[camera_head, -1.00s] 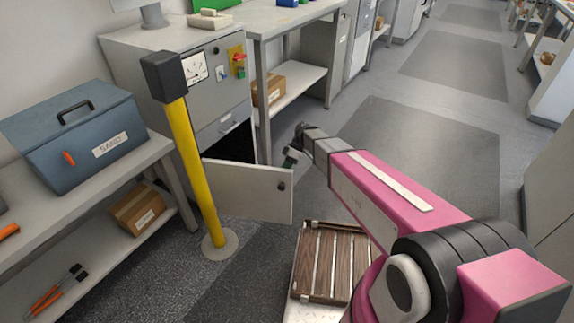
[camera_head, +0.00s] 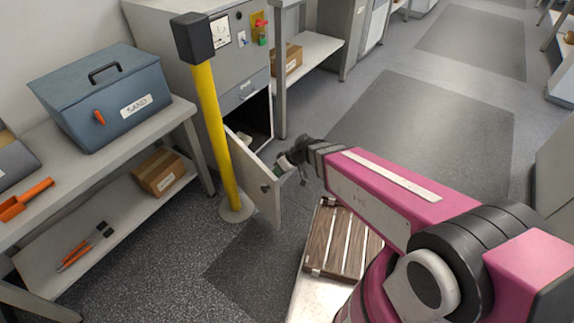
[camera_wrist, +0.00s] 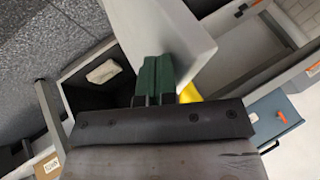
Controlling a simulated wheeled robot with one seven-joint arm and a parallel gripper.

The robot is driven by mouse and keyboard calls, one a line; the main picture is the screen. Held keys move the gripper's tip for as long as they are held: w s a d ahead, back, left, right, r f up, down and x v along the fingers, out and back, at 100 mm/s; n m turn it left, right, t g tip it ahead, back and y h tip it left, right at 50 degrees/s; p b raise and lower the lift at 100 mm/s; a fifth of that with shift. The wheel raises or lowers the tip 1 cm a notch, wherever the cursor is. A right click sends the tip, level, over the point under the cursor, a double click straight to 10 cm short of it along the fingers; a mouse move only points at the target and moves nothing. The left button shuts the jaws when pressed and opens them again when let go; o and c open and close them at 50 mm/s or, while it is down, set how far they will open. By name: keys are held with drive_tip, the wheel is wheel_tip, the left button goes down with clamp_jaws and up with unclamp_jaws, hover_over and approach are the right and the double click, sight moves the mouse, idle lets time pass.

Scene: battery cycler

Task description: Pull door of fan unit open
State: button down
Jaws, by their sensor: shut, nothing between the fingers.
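The grey fan unit (camera_head: 236,68) stands at upper centre in the head view, with a gauge and coloured switches on its front. In the wrist view the green fingers (camera_wrist: 153,78) are together and empty, against or very close to the pale door panel (camera_wrist: 172,35). Whether they touch it is unclear. A pale item (camera_wrist: 103,71) lies inside the dark compartment.
A yellow post (camera_head: 214,130) with a black cap stands just left of the door. A bench with a blue sand box (camera_head: 105,95) is at left. A slatted wooden thing (camera_head: 342,240) lies in front of me. The floor to the right is clear.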

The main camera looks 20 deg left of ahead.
sight(273, 175)
drive_tip(key=shift+s+a, duration=0.4)
drive_tip(key=shift+s, duration=0.25)
drive_tip(key=shift+s+a, duration=0.4)
drive_tip(key=shift+s, duration=0.25)
drive_tip(key=shift+w, duration=0.1)
